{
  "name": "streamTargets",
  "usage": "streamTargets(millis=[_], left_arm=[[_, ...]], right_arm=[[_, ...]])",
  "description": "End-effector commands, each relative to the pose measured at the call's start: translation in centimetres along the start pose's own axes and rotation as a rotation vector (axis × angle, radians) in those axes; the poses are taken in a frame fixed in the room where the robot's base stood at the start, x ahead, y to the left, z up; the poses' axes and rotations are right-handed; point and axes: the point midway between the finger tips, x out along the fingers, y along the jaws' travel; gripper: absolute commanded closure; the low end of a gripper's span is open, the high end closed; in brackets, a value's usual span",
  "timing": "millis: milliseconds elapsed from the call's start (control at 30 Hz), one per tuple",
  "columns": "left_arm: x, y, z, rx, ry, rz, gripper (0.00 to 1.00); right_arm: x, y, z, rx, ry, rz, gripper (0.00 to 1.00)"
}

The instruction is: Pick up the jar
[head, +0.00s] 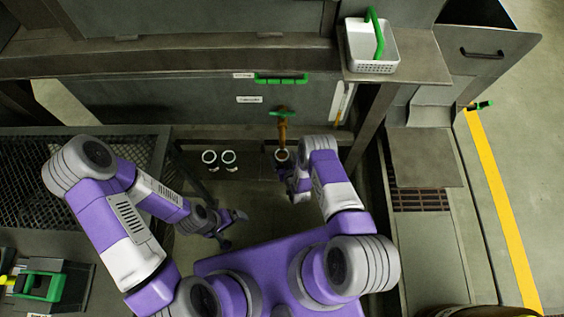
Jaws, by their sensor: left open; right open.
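A small jar (281,157) with a pale rim and dark inside stands on the ledge below a brown spout with a green handle (282,113). Two more pale-rimmed jars, the left one (209,158) and the one beside it (229,158), stand close together further left on the ledge. My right gripper (290,178) is open, just in front of the jar under the spout; whether it touches that jar I cannot tell. My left gripper (234,229) is open and empty, low in front of the two left jars and apart from them.
A white basket (372,50) with a green handle stands on a shelf at the upper right. A green horizontal handle (281,79) is on the grey machine panel.

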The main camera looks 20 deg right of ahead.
Motion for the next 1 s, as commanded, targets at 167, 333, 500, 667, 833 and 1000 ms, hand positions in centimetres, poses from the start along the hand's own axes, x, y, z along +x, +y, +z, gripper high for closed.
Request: streamTargets(millis=[167,333,500,667,833,1000], left_arm=[[1.2,-0.5,-0.1,0.000,0.000,0.000,0.00],[1.2,-0.5,-0.1,0.000,0.000,0.000,0.00],[1.2,-0.4,-0.1,0.000,0.000,0.000,0.00],[1.2,-0.4,-0.1,0.000,0.000,0.000,0.00],[1.2,-0.4,-0.1,0.000,0.000,0.000,0.00],[1.2,-0.4,-0.1,0.000,0.000,0.000,0.00]], right_arm=[[2.2,0.0,0.2,0.000,0.002,0.000,0.11],[2.5,0.0,0.0,0.001,-0.001,0.000,0.11],[2.4,0.0,0.0,0.001,-0.001,0.000,0.22],[2.4,0.0,0.0,0.001,-0.001,0.000,0.47],[2.4,0.0,0.0,0.001,-0.001,0.000,0.69],[2.4,0.0,0.0,0.001,-0.001,0.000,0.74]])
